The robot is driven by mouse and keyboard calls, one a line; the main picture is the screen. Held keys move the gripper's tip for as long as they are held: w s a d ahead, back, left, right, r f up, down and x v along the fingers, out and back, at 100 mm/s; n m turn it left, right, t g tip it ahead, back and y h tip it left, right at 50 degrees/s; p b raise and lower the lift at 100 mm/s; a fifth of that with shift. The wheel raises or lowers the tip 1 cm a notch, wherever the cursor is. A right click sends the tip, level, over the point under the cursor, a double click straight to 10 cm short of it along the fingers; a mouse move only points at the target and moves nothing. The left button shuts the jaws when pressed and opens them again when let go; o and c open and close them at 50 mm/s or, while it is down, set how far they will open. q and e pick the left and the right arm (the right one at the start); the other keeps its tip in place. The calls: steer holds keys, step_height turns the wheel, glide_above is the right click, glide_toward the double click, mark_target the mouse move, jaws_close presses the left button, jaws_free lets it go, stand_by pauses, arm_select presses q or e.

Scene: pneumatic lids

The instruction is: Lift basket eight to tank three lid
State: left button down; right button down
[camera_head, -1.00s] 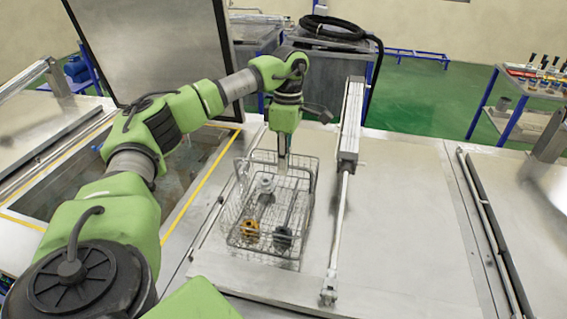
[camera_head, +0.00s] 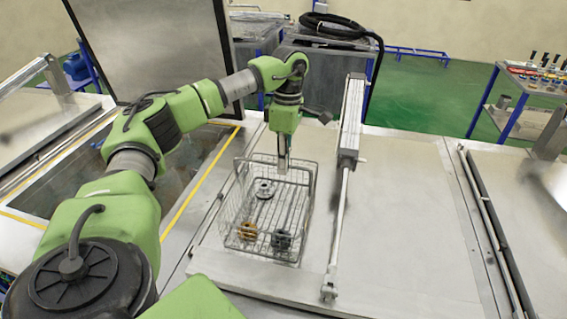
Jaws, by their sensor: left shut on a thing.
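The wire basket (camera_head: 227,222) is on or just above the closed metal lid (camera_head: 400,235) in the middle of the view; I cannot tell whether it touches. Inside the basket are a grey flanged part (camera_head: 264,189), an orange part (camera_head: 246,231) and a dark part (camera_head: 281,239). My left gripper (camera_head: 282,168) points down at the basket's far rim and is shut on the basket; its fingertips are small and partly lost against the wire. My right gripper is not in view. No number shows on basket or lid.
A pneumatic cylinder with its rod (camera_head: 341,200) stands along the lid, right of the basket. An open tank (camera_head: 70,180) lies left, its raised lid (camera_head: 150,45) behind my arm. A black hose (camera_head: 335,24) lies behind. The lid's right half is clear.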

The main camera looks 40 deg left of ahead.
arm_select(q)
steer(key=shift+s+d+f+b, duration=0.25)
steer(key=shift+f+b, duration=0.05)
steer(key=shift+f, duration=0.35)
stand_by(0.4)
steer(key=c, duration=2.2)
jaws_free()
steer(key=shift+o, duration=0.2)
steer(key=shift+w+a, duration=0.1)
steer(key=shift+w, duration=0.2)
step_height(320, 180, up, 24)
steer(key=w+p, duration=0.1)
steer(key=p, duration=0.1)
steer(key=shift+w+a, duration=0.25)
steer(key=shift+w, duration=0.05)
steer(key=shift+f, duration=0.1)
